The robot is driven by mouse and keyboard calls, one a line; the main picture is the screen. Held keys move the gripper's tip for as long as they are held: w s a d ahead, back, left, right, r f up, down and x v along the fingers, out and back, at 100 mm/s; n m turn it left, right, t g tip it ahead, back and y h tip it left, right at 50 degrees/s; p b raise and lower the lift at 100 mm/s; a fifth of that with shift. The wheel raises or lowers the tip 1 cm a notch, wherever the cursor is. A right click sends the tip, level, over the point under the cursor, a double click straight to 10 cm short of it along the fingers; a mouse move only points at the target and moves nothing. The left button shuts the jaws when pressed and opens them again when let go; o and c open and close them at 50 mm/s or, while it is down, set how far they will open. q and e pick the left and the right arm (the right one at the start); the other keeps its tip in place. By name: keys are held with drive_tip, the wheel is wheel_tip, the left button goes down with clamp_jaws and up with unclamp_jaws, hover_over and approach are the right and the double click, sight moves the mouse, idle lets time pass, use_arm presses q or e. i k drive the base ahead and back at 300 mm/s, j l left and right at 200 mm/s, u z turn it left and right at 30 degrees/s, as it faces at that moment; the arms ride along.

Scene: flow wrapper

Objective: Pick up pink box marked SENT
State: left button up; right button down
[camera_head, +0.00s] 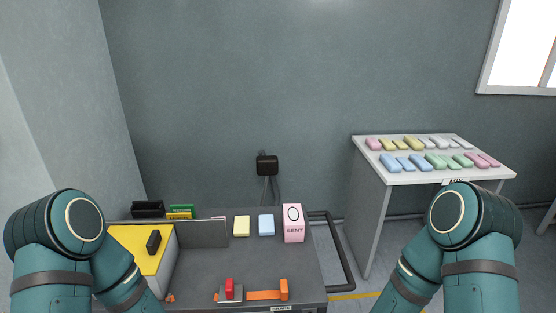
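The pink box marked SENT (293,225) stands upright at the back right of the dark work surface. A round dark outline shows on its face above the word. Nothing touches it from my side. Both my arms come in at the bottom of the head view, left and right, with only teal links showing. Neither gripper is in view, so I cannot see whether they hold anything.
A yellow piece (242,227) and a light blue piece (266,225) lie left of the box. A white table (400,180) holds several coloured bars.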

sight(294, 224)
drive_tip(key=i+l, duration=0.15)
drive_tip(key=l, duration=0.25)
drive_tip(key=i+l, duration=0.1)
drive_tip(key=l, duration=0.3)
drive_tip(key=i+l, duration=0.15)
drive_tip(key=l, duration=0.25)
drive_tip(key=i+l+z, duration=0.1)
drive_tip(key=l, duration=0.3)
